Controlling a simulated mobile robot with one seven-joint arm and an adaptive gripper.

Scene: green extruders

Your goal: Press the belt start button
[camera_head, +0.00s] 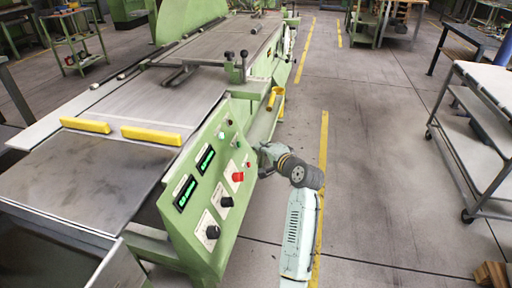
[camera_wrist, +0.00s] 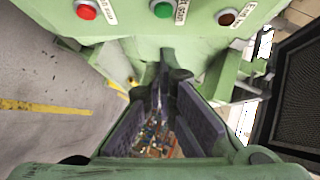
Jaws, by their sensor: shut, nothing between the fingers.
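The green button (camera_wrist: 162,9) sits at the top edge of the wrist view on the pale green control panel (camera_wrist: 130,32). A white label beside it seems to end in "start". A red button (camera_wrist: 86,11) is to its left and a dark red-brown button (camera_wrist: 228,16) to its right. My gripper (camera_wrist: 168,72) is shut and empty, its tip below the green button in the picture; I cannot tell whether it touches the panel. In the head view my gripper (camera_head: 264,154) is just right of the sloping control panel (camera_head: 195,213); small buttons there are hard to tell apart.
The panel also bears a large red knob (camera_head: 238,177), black knobs (camera_head: 227,202) and lit displays (camera_head: 184,193). A yellow handle-like part (camera_head: 274,98) juts out beyond my gripper. A shelved cart (camera_head: 478,135) stands at the right. The floor between is clear.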

